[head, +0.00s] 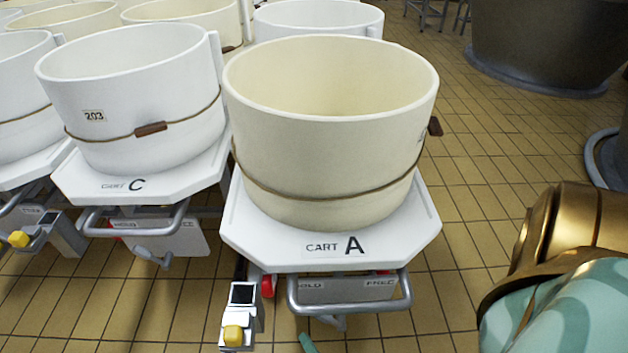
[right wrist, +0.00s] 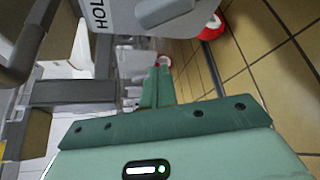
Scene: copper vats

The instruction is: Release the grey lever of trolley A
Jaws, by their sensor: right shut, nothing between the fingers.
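Trolley A (head: 432,222) is a white eight-sided platform marked CART A, carrying a cream vat (head: 330,150). Below its front edge, behind a grey tube rail (head: 350,308), hangs a plate (head: 340,288) marked HOLD at left and FREE at right. The grey lever (head: 335,322) shows partly below the rail; its exact setting is hard to tell. In the right wrist view the plate's HOLD end (right wrist: 118,18) and a rounded grey piece, apparently the lever (right wrist: 165,11), are close. My right gripper (right wrist: 160,68) is shut and empty, apart from it; a green finger (head: 307,342) shows low in the head view. My left gripper is out of view.
A grey post with a yellow button (head: 233,335) stands left of the rail. Red wheel parts (head: 268,285) are beside it. Trolley C (head: 70,185) with a white vat stands close at left. The tiled floor (head: 470,230) right of trolley A is free. My right arm fills the lower right.

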